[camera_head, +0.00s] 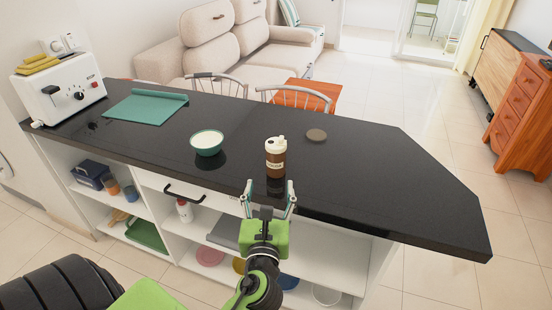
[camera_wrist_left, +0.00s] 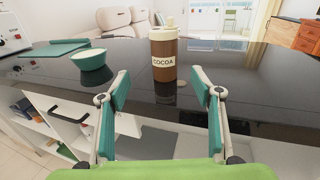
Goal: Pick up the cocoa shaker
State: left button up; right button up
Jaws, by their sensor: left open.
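The cocoa shaker (camera_head: 275,160) stands upright on the black countertop (camera_head: 360,170). It is brown with a cream lid and a cream label, and the left wrist view shows the label reading COCOA on the shaker (camera_wrist_left: 163,48). My left gripper (camera_head: 268,188) is open and empty at the counter's front edge, in front of the shaker and apart from it. In the left wrist view the shaker appears beyond and between the open fingers (camera_wrist_left: 165,88). My right gripper is not in view.
A green bowl (camera_head: 207,143) with white contents stands left of the shaker. A round brown disc (camera_head: 316,135) lies behind it to the right. A teal mat (camera_head: 146,106) and a white toaster (camera_head: 62,90) are further left. The counter's right part is clear.

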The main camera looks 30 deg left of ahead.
aim_at(275, 162)
pick_arm(q)
jog(key=p+x, duration=0.1)
jog(key=x, duration=0.7)
jog(key=shift+w, duration=0.1)
jog(key=x, duration=0.5)
jog(key=shift+w+d, duration=0.2)
jog(key=shift+w, duration=0.25)
jog(key=c, duration=1.3)
